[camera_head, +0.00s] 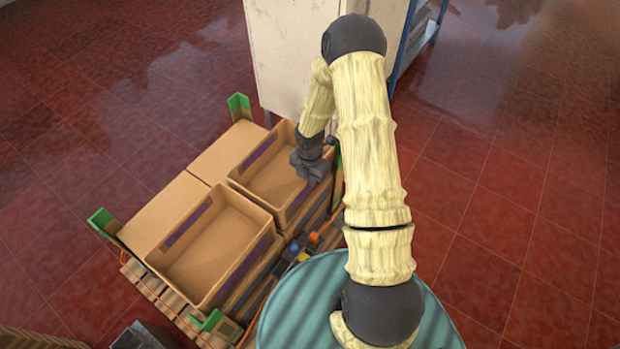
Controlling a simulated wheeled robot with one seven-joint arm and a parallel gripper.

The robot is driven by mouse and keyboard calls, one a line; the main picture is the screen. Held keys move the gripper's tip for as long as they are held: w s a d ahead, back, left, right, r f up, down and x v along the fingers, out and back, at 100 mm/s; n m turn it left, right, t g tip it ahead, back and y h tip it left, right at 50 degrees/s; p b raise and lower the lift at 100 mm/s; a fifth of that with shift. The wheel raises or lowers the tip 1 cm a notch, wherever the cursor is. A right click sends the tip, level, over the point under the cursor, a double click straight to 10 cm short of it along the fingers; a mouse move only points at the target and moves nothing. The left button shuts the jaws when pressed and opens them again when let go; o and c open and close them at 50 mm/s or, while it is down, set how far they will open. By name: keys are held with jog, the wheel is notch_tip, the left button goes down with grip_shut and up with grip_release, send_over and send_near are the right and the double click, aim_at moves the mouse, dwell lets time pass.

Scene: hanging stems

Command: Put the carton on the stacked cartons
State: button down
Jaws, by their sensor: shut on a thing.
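An open-topped brown carton (268,182) with a dark purple stripe inside is at the back right of the pallet stack. My gripper (311,172) is shut on this carton at its right wall; the fingertips are partly hidden against the rim. The carton looks level and in line with the stack. Whether it touches the cartons below cannot be told. The stacked cartons include a second open carton (214,256) in front of it and flat brown carton tops (163,211) along the left. Layers below show at the right side.
The stack stands on a wooden pallet (168,304) with green corner pieces (103,222). A pale cabinet (290,55) stands close behind, with a blue-framed rack (418,40) beside it. Small coloured items (302,248) lie near the teal round surface. Red tiled floor is clear left and right.

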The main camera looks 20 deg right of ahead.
jog(key=c, duration=1.6)
grip_release()
notch_tip(320, 180, up, 12)
jog(key=p, duration=0.4)
jog(key=shift+r, duration=0.15)
jog(key=shift+r, duration=0.1)
